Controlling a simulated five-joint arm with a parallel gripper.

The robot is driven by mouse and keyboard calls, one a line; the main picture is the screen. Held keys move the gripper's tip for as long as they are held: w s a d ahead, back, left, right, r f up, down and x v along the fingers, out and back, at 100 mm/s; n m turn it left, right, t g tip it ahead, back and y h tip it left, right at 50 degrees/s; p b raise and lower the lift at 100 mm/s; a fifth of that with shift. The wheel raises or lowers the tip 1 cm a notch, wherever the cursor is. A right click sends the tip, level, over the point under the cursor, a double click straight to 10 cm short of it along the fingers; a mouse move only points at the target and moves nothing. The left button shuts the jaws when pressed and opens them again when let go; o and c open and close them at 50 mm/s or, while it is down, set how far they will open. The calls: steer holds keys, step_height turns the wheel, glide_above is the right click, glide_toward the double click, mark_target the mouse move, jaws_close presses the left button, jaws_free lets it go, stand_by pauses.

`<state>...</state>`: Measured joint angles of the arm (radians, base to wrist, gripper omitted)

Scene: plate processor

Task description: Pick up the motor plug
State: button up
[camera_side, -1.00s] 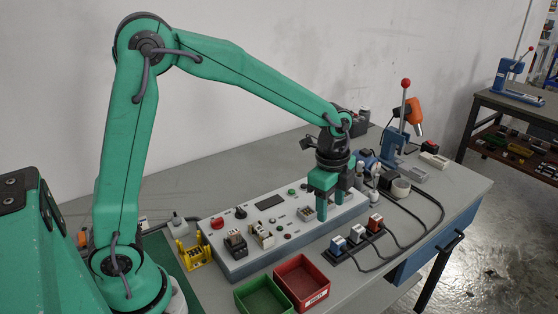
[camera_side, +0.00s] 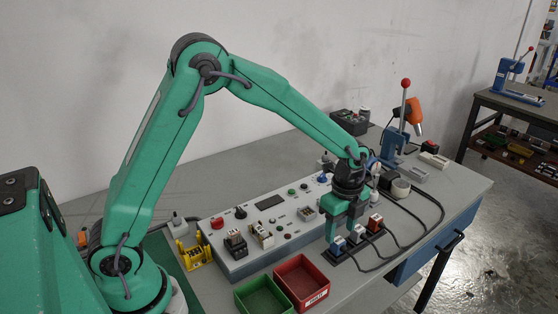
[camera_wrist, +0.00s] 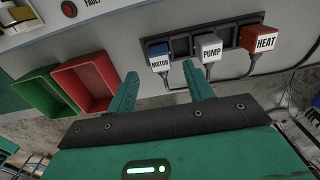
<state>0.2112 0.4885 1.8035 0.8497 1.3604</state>
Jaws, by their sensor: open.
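The motor plug (camera_wrist: 159,57) has a blue top and a white face reading MOTOR. It sits in the leftmost slot of a dark holder (camera_wrist: 227,36), with a cable below it. In the side view the motor plug (camera_side: 337,244) is the nearest of the row, partly behind a finger. My gripper (camera_side: 341,228) is open and points down over the plug row. In the wrist view my gripper (camera_wrist: 161,80) has its fingertips on either side of the motor plug's line, with the plug showing beyond them. I see nothing held; contact with the plug cannot be told.
A grey pump plug (camera_wrist: 208,47) and a red heat plug (camera_wrist: 259,40) sit right of the motor plug. A red bin (camera_side: 302,282) and a green bin (camera_side: 263,296) stand to the left. The control panel (camera_side: 235,262) lies behind. Cables (camera_side: 400,238) run off to the right.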

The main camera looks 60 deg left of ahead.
mark_target(339, 240)
steer(key=shift+f, duration=0.1)
steer(key=shift+f, duration=2.55)
steer(key=c, duration=1.1)
steer(key=shift+r, duration=0.1)
steer(key=shift+r, duration=0.75)
step_height(339, 240, up, 2)
steer(key=shift+r, duration=0.2)
steer(key=s+d+r, duration=0.2)
steer(key=d, duration=0.1)
steer(key=s+d+r, duration=0.2)
steer(key=s, duration=0.1)
steer(key=s+d+r, duration=0.3)
steer(key=shift+d, duration=0.3)
